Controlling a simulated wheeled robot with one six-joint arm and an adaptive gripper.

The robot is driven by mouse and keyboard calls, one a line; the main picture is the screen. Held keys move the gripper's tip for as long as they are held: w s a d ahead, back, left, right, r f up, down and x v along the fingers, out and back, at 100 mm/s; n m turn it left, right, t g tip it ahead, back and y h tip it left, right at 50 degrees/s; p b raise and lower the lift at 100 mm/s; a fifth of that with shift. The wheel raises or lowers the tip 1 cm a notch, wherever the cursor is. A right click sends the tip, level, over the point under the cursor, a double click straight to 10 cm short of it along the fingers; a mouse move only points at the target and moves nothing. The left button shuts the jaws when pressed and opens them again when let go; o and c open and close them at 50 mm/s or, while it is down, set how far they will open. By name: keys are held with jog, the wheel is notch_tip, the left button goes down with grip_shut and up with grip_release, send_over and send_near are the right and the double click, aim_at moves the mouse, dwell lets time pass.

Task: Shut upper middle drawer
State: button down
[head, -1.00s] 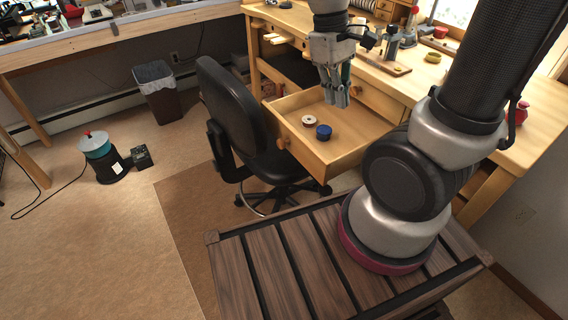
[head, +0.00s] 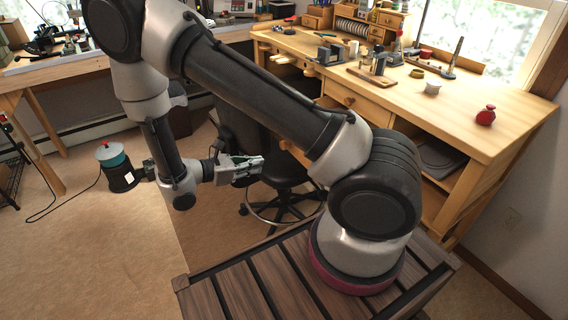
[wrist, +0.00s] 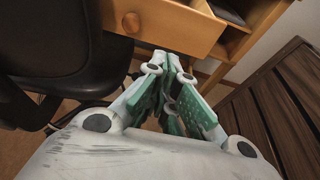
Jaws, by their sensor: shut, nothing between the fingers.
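A light wooden drawer with a round knob stands out from the bench in the wrist view (wrist: 165,28). A sliver of its inside shows behind its front at the top. In the head view my arm hides most of this drawer (head: 294,151); only part of its front shows, below a closed drawer (head: 352,101). My gripper (head: 262,160) is left of the drawer front, level and pointing right. Its green-padded fingers are shut and empty in the wrist view (wrist: 172,62), just in front of the drawer front's lower edge. I cannot tell whether they touch it.
A black office chair (head: 283,172) stands close beside and beneath my gripper; its dark back fills the left of the wrist view (wrist: 45,45). The workbench (head: 470,125) bears tools and small pots. Open shelves (head: 440,160) are at its right.

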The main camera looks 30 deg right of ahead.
jog(key=r+x, duration=0.1)
jog(key=x, duration=1.2)
jog(key=shift+d, duration=0.5)
jog(key=shift+r, duration=0.1)
